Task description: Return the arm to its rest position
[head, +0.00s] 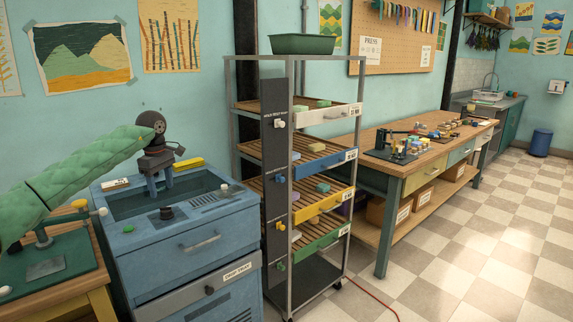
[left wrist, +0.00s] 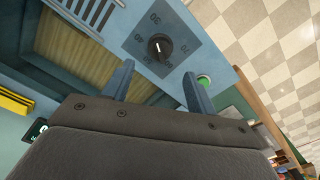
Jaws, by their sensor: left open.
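My left arm (head: 85,175), in a green padded sleeve, comes in from the left. My left gripper (head: 160,190) hangs over the recessed top of a blue cabinet (head: 205,250) and points down. In the left wrist view the two blue-grey fingers of this gripper (left wrist: 157,80) stand wide apart with nothing between them. Beyond the fingers are a black dial (left wrist: 160,47) with numbers and a green button (left wrist: 204,81). My right gripper is not in view.
A yellow block (head: 188,164) lies at the cabinet's back edge. A wheeled rack (head: 292,180) with several coloured shelves stands to the right, a green tub (head: 302,44) on top. A wooden bench (head: 430,150) is behind.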

